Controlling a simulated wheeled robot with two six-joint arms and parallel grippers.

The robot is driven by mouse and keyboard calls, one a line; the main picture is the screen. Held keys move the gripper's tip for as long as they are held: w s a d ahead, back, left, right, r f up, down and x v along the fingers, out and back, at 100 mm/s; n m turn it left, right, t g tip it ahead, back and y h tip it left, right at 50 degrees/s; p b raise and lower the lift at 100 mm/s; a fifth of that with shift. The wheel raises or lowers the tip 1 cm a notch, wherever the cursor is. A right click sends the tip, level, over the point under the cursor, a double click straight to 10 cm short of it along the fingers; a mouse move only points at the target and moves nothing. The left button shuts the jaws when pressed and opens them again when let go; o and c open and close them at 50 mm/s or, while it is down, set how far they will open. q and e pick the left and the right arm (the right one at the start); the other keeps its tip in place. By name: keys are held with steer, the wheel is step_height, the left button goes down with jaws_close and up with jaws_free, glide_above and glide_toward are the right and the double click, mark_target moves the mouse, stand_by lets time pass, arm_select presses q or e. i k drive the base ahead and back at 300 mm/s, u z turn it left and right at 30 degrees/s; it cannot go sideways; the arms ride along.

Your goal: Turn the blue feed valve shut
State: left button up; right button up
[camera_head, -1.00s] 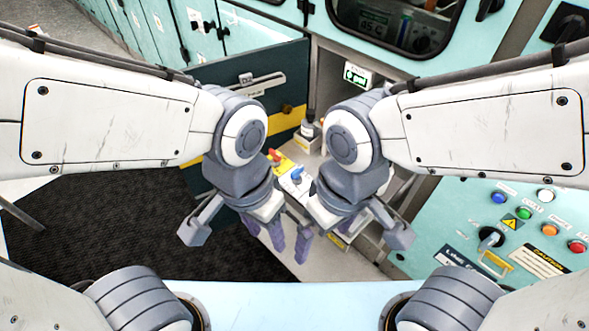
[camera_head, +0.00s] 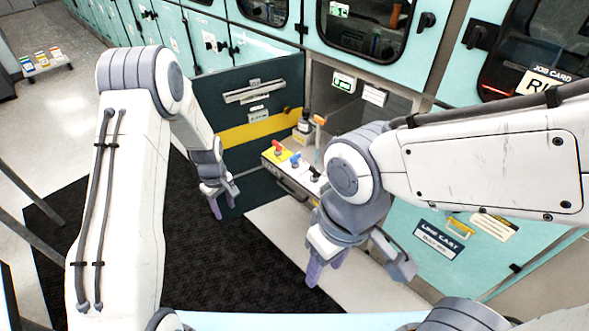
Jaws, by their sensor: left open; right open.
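The blue feed valve (camera_head: 296,157) is a small blue handle on a pale block in the low open bay at the middle. A red handle (camera_head: 275,146) on a yellow block sits to its left and a black handle (camera_head: 315,172) to its right. My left gripper (camera_head: 224,203) is open and empty, left of and below the valves, over the dark mat. My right gripper (camera_head: 326,271) is open and empty, below and to the right of the valves. Neither gripper touches the blue handle. The blue handle's exact angle is too small to tell.
A dark door (camera_head: 250,78) with a yellow stripe stands open left of the bay. A bottle (camera_head: 304,124) and an orange-topped handle (camera_head: 320,121) stand behind the valves. Teal cabinets line the back. The dark mat (camera_head: 245,262) is clear.

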mark_target(293, 160)
steer(key=z, duration=0.65)
steer(key=i, duration=1.15)
steer(key=u, duration=0.4)
